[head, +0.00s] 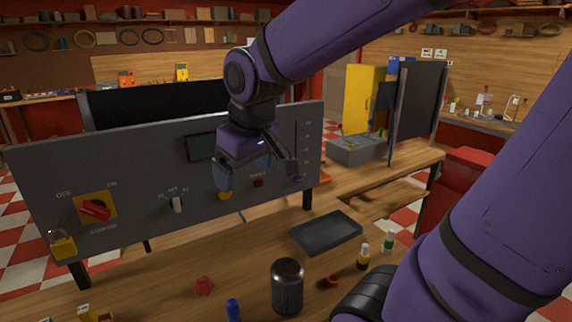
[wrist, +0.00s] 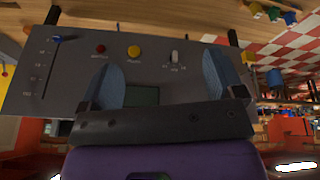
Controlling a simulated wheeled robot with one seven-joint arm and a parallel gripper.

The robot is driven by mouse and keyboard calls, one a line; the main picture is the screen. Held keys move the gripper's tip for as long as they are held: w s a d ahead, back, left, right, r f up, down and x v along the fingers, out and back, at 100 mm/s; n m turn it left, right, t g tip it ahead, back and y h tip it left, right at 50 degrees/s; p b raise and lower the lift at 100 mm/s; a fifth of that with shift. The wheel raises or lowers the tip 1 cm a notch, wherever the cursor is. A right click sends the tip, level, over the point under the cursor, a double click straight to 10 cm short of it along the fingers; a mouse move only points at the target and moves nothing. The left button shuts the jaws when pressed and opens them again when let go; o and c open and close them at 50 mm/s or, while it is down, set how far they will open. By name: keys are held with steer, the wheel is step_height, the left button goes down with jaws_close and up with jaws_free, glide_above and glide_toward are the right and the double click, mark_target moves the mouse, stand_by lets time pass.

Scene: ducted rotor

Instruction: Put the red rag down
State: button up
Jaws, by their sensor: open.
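My gripper (head: 240,183) is open in front of the grey control panel (head: 130,160), near its yellow button (head: 224,195). In the wrist view, the two blue-grey fingers of my gripper (wrist: 163,75) stand wide apart. Only the panel shows between them, with no cloth. I cannot clearly make out a red rag in either view.
The bench holds a shallow dark tray (head: 326,232), a dark cylinder (head: 287,286), small bottles (head: 363,257) and a blue-topped item (head: 233,310). A yellow padlock (head: 63,246) hangs at the panel's left. Bare wood lies left of the tray.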

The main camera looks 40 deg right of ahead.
steer(key=s+d+r+m+t, duration=0.1)
steer(key=s+r, duration=0.2)
steer(key=s, duration=0.7)
steer(key=shift+r+m, duration=0.35)
steer(key=shift+m, duration=0.05)
stand_by(0.6)
steer(key=shift+o, duration=0.5)
steer(key=n+g, duration=0.2)
steer(key=g, duration=0.1)
glide_above(202, 278)
steer(key=s, duration=0.1)
steer(key=shift+y, duration=0.4)
steer(key=f, duration=3.2)
steer(key=shift+d, duration=0.3)
steer(key=shift+w+a+f, duration=0.1)
steer(key=shift+w+f, duration=0.15)
steer(key=shift+f, duration=1.75)
steer(key=shift+w+a+f, duration=0.1)
steer(key=shift+w+f, duration=0.1)
steer(key=shift+f, duration=1.75)
steer(key=shift+w+a+f, duration=0.1)
steer(key=shift+w+f, duration=0.15)
steer(key=shift+f, duration=1.75)
